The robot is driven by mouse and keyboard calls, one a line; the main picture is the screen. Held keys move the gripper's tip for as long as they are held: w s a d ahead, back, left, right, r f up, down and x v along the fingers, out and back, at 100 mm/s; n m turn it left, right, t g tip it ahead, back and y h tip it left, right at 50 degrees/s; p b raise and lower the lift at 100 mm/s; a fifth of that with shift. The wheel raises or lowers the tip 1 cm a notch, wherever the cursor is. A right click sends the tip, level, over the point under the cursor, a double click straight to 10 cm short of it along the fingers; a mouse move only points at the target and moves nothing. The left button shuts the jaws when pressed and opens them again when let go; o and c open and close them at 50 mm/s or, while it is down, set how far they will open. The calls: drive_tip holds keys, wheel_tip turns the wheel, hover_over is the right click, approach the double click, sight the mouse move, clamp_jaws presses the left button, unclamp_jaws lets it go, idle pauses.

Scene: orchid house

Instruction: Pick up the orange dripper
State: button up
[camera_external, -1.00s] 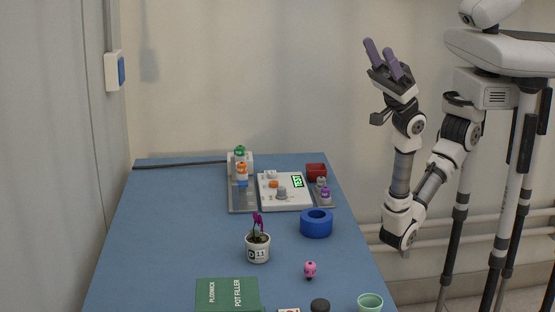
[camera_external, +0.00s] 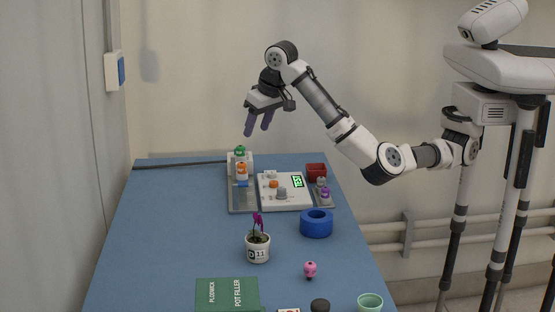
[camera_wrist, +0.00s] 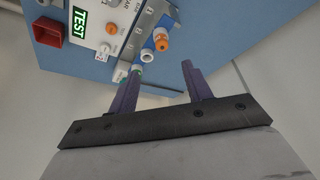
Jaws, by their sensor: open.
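The orange dripper (camera_external: 241,168) stands at the white holder at the back of the blue table, just in front of a green dripper (camera_external: 239,151). In the wrist view the orange dripper (camera_wrist: 162,40) shows beyond the fingertips, between their lines. My gripper (camera_external: 257,130) is open and empty, pointing down above and slightly right of the holder. Its two purple fingers (camera_wrist: 162,67) are spread in the wrist view, and the left one partly covers the green dripper.
A white panel (camera_external: 297,202) with a green TEST display and an orange knob (camera_external: 273,184) lies right of the holder. A red box (camera_external: 316,172), purple dripper (camera_external: 325,193), blue ring (camera_external: 316,224) and potted orchid (camera_external: 258,248) stand nearby. The table's left side is clear.

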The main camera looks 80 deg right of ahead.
hover_over(254, 151)
drive_tip(key=s+a, duration=0.2)
wheel_tip(254, 151, down, 7)
drive_tip(key=p+x, duration=0.1)
drive_tip(key=x, duration=0.4)
drive_tip(key=shift+w+d, duration=0.1)
drive_tip(key=c, duration=1)
drive_tip(key=shift+c, duration=0.2)
drive_tip(key=shift+r, duration=0.15)
